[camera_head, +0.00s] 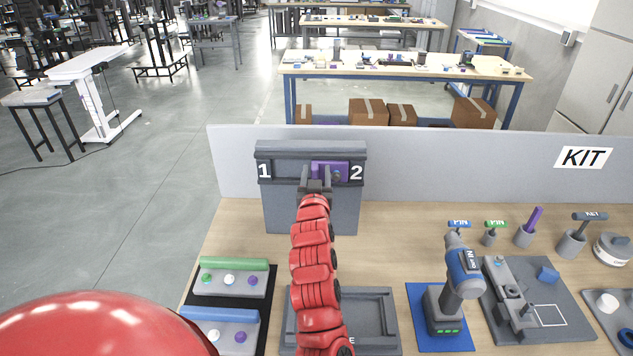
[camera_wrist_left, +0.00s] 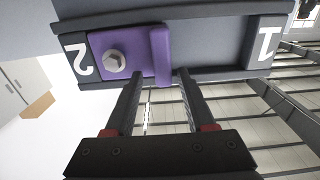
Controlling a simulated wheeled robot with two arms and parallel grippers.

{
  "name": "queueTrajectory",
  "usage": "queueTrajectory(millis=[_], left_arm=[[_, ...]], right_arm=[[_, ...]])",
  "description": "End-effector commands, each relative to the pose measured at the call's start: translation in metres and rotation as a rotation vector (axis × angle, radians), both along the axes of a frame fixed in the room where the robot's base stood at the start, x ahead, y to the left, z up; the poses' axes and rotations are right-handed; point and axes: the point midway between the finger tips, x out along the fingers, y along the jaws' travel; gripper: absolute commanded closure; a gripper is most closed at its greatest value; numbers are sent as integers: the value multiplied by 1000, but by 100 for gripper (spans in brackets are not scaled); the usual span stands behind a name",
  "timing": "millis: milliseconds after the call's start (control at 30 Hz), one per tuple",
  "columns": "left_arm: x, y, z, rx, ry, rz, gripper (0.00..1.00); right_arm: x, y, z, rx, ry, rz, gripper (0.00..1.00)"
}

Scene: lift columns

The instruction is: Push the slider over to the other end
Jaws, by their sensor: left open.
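The purple slider (camera_head: 342,165) sits in the track of a dark grey block (camera_head: 280,212), at the end marked 2, on the right in the head view. The left wrist view shows it turned over, with the 2 on the left: the slider (camera_wrist_left: 132,68) has a hex bolt and an upright purple handle (camera_wrist_left: 160,55). My left gripper (camera_head: 315,178) is open in front of the block. In the wrist view its two fingers (camera_wrist_left: 157,80) point at the track, one to each side of the handle's lower end. I cannot tell whether they touch it. My right gripper is not in view.
The track toward the end marked 1 (camera_head: 264,171) is empty. A grey panel (camera_head: 450,165) stands behind the block. On the wooden table are a grey tray (camera_head: 380,320), button blocks (camera_head: 232,280) at left, and a drill-like tool (camera_head: 460,270) at right.

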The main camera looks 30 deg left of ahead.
Motion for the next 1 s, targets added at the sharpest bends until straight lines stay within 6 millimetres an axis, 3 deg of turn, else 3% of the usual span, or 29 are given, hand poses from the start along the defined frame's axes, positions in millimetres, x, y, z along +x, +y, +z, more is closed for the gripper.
queueTrajectory(millis=[167, 533, 800, 1000], left_arm=[[-12, -9, -2, 1, -2, -1, 45], [-73, -48, -2, 1, -4, -5, 45], [-111, -71, 8, -2, 11, -5, 45], [-132, -84, 4, -3, 6, -5, 45]], right_arm=[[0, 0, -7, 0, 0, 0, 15], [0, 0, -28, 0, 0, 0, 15], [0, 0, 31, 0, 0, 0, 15], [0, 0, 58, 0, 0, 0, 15]])
